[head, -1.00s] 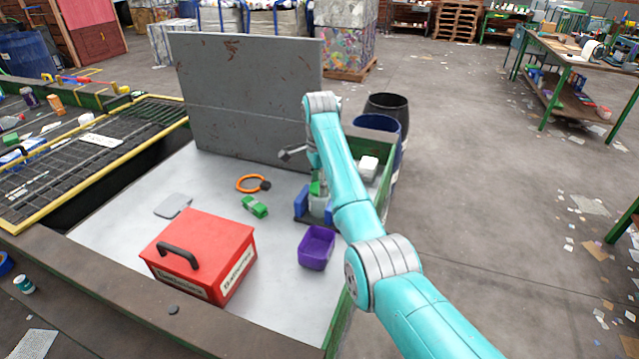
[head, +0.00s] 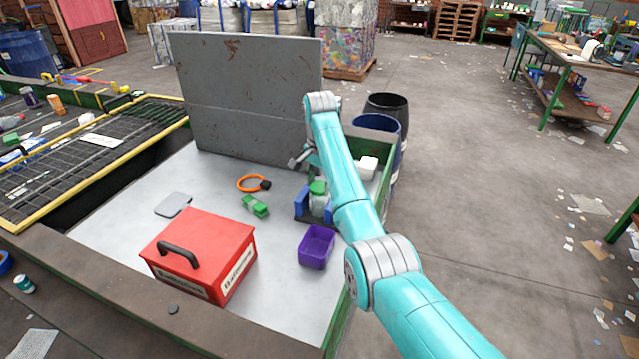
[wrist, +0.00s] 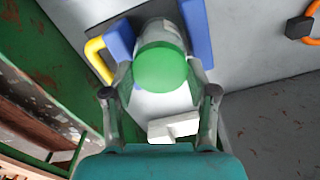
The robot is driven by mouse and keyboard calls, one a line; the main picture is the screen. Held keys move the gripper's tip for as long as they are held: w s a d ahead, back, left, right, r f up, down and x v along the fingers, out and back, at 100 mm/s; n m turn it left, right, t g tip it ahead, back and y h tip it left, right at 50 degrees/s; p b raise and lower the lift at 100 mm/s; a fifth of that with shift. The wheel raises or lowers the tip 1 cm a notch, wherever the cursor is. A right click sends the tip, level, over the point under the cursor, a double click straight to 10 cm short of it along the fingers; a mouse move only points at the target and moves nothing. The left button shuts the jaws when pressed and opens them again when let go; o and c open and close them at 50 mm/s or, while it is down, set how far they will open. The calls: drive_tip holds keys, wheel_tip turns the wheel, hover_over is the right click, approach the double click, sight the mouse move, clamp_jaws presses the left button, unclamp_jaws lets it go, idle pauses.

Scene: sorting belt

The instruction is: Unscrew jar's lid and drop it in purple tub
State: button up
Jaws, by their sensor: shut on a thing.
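The jar (wrist: 158,37) has a pale, see-through body and a green lid (wrist: 161,70). It stands between blue holding blocks (wrist: 196,30). In the head view the lid (head: 318,188) and part of the jar (head: 318,203) show beside my arm. My gripper (wrist: 160,77) is shut on the lid, one finger on either side of it. In the head view my arm hides most of the gripper. The purple tub (head: 316,247) stands on the table in front of the holder, and its visible inside looks empty.
A red box (head: 205,255) with a black handle stands left of the tub. A green block (head: 254,206) and an orange ring (head: 250,183) lie nearby. A tall grey panel (head: 245,100) stands behind. A white block (wrist: 173,127) lies close to my gripper.

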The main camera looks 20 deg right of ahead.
drive_tip(key=n, duration=0.4)
drive_tip(key=shift+s+f, duration=0.15)
drive_tip(key=shift+f, duration=0.15)
drive_tip(key=o, duration=1.1)
drive_tip(key=shift+o, duration=0.4)
drive_tip(key=shift+r, duration=0.15)
